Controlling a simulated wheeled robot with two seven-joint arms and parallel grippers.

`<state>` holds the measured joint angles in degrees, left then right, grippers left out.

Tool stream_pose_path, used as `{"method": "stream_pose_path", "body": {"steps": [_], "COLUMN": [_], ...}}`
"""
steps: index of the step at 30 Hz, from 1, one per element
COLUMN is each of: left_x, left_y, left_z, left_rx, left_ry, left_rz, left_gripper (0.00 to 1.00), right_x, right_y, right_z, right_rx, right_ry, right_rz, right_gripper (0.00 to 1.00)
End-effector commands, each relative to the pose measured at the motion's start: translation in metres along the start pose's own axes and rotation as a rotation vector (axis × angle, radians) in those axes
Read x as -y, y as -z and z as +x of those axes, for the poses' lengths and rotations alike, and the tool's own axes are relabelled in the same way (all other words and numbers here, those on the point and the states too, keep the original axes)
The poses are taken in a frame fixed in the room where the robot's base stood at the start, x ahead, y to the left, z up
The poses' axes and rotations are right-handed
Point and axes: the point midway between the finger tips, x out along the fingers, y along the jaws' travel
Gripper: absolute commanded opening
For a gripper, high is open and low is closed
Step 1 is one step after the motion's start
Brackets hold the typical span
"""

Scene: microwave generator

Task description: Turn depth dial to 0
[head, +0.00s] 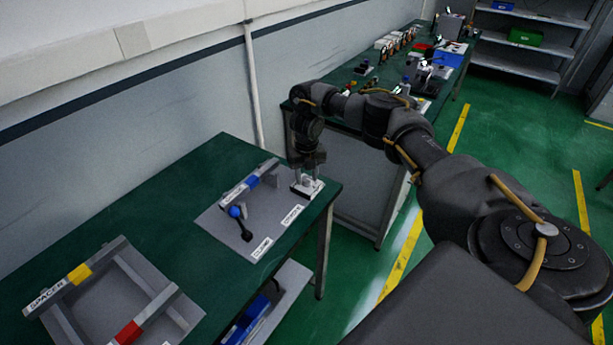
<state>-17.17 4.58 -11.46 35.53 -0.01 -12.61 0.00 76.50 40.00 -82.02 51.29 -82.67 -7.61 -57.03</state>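My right gripper (308,176) points down at the far right corner of the green table. It is over a small pale block (307,188) at the edge of a grey panel (213,217). The fingers look slightly apart, but I cannot tell whether they touch the block. A depth dial cannot be made out; it may be the part under the gripper. The panel also bears a blue ball on a dark lever (240,220), a rail with a blue section (253,181) and white labels too small to read. My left gripper is out of view.
A grey frame marked SPACER (122,262), with yellow and red sections, lies nearer on the table (140,205). A lower shelf holds a blue bin (246,318). Another green bench (350,75) with equipment stands behind my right arm. Bare tabletop lies between frame and panel.

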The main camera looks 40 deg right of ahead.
Motion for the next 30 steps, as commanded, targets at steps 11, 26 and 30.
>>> {"method": "stream_pose_path", "body": {"steps": [11,26,30], "left_x": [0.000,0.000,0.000], "left_y": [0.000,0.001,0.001], "left_z": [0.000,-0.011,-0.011], "left_rx": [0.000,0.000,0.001], "left_ry": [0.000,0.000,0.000], "left_rz": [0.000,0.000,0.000], "left_gripper": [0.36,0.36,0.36], "right_x": [0.000,0.000,0.000], "right_y": [0.001,-0.001,0.000], "right_z": [0.000,-0.082,-0.099], "right_rx": [-0.003,0.001,0.000], "right_ry": [0.001,0.000,0.001], "right_rz": [-0.003,-0.004,-0.003], "right_gripper": [0.52,0.52,0.52]}}
